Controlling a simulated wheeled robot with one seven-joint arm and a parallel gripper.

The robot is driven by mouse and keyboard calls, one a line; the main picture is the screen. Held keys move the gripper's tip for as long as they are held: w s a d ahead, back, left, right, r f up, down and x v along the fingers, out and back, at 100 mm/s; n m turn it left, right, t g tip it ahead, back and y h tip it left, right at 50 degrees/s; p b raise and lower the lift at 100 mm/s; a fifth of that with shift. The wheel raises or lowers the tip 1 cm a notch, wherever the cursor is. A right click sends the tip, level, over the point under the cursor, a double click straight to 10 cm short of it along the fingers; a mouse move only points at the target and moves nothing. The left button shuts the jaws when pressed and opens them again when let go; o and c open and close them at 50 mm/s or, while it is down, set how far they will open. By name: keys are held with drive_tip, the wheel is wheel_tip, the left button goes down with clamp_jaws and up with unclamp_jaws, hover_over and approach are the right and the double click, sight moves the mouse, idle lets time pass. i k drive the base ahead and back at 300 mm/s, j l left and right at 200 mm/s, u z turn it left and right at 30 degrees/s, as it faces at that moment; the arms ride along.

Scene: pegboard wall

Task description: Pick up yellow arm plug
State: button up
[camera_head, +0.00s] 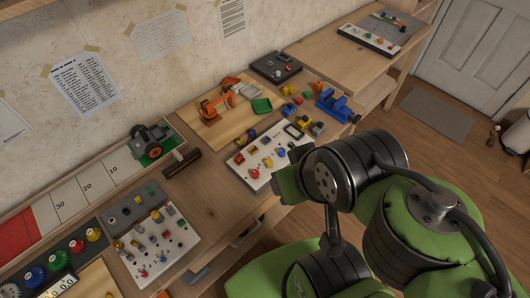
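I cannot tell for sure which piece is the yellow arm plug. Small yellow pieces show on the white board (262,176) at the middle of the bench, among several coloured knobs or plugs. A loose yellow block (304,122) lies beyond that board, among other small parts. My green and black arm fills the lower right and covers the right edge of the white board. No gripper fingers can be made out.
An orange toy arm (215,106) stands on a wooden board behind the white board. A blue vise-like device (337,104) is to its right. A second knob panel (158,246) and a black bar (182,164) lie left. Bare bench shows between the panels.

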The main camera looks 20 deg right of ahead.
sight(240, 144)
drive_tip(key=l+u, duration=0.25)
drive_tip(key=u, duration=0.25)
drive_tip(key=l+u, duration=0.3)
drive_tip(key=u, duration=0.15)
drive_tip(key=l+u, duration=0.25)
drive_tip(key=u, duration=0.25)
drive_tip(key=l+u, duration=0.25)
drive_tip(key=u, duration=0.25)
drive_tip(key=k+l+u, duration=0.15)
drive_tip(key=u, duration=0.35)
drive_tip(key=k+l+u, duration=0.15)
drive_tip(key=u, duration=0.3)
drive_tip(key=k+l+u, duration=0.15)
drive_tip(key=u, duration=0.35)
